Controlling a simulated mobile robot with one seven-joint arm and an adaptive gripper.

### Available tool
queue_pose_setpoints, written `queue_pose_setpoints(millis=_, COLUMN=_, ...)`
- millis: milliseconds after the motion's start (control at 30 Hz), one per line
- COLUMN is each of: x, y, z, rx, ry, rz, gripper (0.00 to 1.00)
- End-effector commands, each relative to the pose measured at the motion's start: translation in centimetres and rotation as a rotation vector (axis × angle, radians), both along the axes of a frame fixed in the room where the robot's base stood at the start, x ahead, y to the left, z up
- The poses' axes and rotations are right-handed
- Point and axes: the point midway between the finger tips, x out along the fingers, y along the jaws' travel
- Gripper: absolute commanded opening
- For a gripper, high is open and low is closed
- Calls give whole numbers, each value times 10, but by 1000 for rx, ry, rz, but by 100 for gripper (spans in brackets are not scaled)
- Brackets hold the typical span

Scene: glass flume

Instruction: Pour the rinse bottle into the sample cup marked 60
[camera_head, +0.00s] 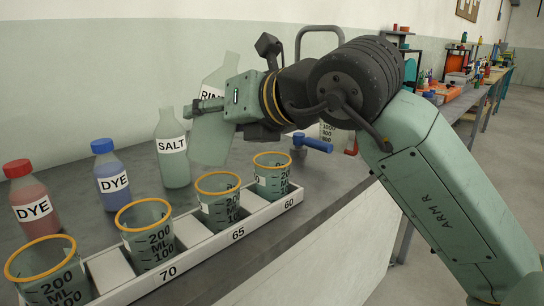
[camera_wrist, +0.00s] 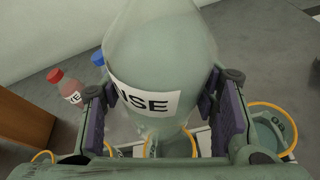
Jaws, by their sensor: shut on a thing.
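My gripper (camera_head: 212,106) is shut on the clear rinse bottle (camera_head: 208,140), whose label is partly hidden by the fingers. The bottle leans slightly, its top toward the right, above the counter behind the cups. In the wrist view the bottle (camera_wrist: 160,50) is between the purple finger pads. The sample cup marked 60 (camera_head: 272,180) is a greenish clear cup with an orange rim, at the right end of the white rack (camera_head: 215,243). The bottle is left of and above it, apart from it. A rim at the right in the wrist view (camera_wrist: 272,107) belongs to a cup.
Cup 65 (camera_head: 220,208), cup 70 (camera_head: 147,240) and another cup (camera_head: 50,280) share the rack. Behind stand a SALT bottle (camera_head: 173,165), a blue DYE bottle (camera_head: 112,180) and a red DYE bottle (camera_head: 32,205). A blue-handled valve (camera_head: 312,143) is right of cup 60.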

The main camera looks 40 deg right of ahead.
Motion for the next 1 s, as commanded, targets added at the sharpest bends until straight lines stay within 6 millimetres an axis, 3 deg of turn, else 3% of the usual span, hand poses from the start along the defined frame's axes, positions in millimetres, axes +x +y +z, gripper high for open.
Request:
queue_pose_setpoints(millis=633, x=-2, y=-7, z=-1, rx=319, ry=-58, rz=1, gripper=25)
queue_pose_setpoints(millis=1000, x=-1, y=-5, z=-3, rx=358, ry=-65, rz=0, gripper=25)
